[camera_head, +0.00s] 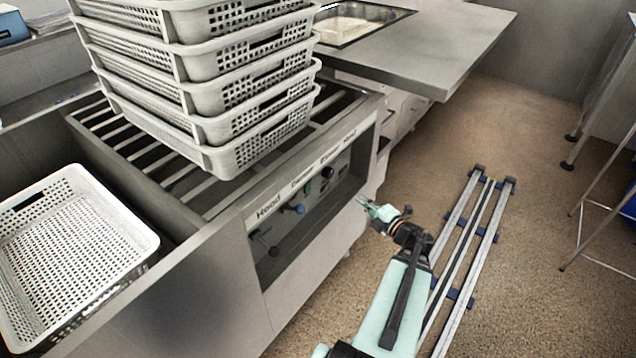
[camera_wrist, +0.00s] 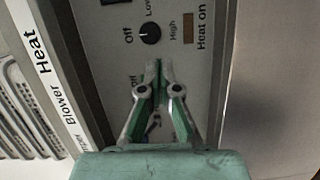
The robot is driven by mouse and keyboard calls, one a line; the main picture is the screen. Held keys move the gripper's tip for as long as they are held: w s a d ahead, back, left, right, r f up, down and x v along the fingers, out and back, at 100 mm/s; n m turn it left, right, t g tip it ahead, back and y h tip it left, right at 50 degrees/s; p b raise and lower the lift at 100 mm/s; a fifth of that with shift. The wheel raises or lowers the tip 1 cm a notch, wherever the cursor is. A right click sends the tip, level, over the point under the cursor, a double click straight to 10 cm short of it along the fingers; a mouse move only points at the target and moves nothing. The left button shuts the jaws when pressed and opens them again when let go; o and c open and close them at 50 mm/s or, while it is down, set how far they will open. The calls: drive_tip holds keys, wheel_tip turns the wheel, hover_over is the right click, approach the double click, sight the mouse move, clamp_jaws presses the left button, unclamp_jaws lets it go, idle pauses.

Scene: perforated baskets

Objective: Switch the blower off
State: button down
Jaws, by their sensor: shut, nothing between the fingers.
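The control panel (camera_head: 312,205) is on the front of the grey machine, under a label strip (camera_wrist: 43,78) that reads Blower and Heat in the wrist view. A black round knob (camera_wrist: 150,33) marked Off, Low and High sits beside the text Heat on. Another Off mark (camera_wrist: 134,79) shows lower down, left of my fingers; the control beside it is mostly hidden by my gripper. My gripper (camera_wrist: 158,64) is shut and empty, its tips just below the black knob in the picture. In the head view my gripper (camera_head: 364,203) is right of the panel. The blower switch's setting cannot be told.
Stacked white perforated baskets (camera_head: 215,95) stand on the machine's slatted top (camera_head: 150,155). Another basket (camera_head: 143,240) is at left. A counter with a sink (camera_head: 425,50) is behind. A floor rail (camera_head: 468,240) runs at right.

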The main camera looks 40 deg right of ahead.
sight(310, 182)
drive_tip(key=s+a+r+n+t+y, duration=0.1)
drive_tip(key=s+a+n+y, duration=0.1)
drive_tip(key=a+y, duration=0.3)
drive_tip(key=shift+a+r+n, duration=0.3)
drive_tip(key=shift+a+n, duration=0.25)
drive_tip(key=shift+n, duration=0.35)
drive_tip(key=x, duration=1.4)
drive_tip(key=shift+r, duration=0.2)
drive_tip(key=shift+d+p, duration=0.15)
drive_tip(key=shift+p, duration=0.2)
